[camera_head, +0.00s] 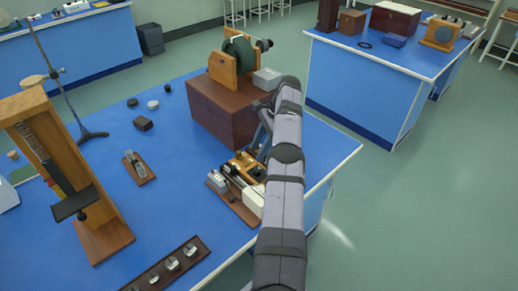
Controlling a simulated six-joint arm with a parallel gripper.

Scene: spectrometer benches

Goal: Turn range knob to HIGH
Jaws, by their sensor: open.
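I cannot make out a range knob or a HIGH mark; they are too small or hidden. A small instrument on a wooden base (222,190), with white, black and yellowish parts, sits near the right edge of the blue bench. My arm covers its right side. My gripper (259,153) is partly hidden behind my arm, pointing down near the far end of this instrument. It is open, and I see nothing held in it. I cannot tell whether it touches the instrument.
A brown wooden box (217,115) carrying a wood-framed green coil stands behind the instrument. A tall wooden stand (102,240) is at left, and a dark strip with several metal pieces (150,273) lies in front. Bare blue bench lies between them.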

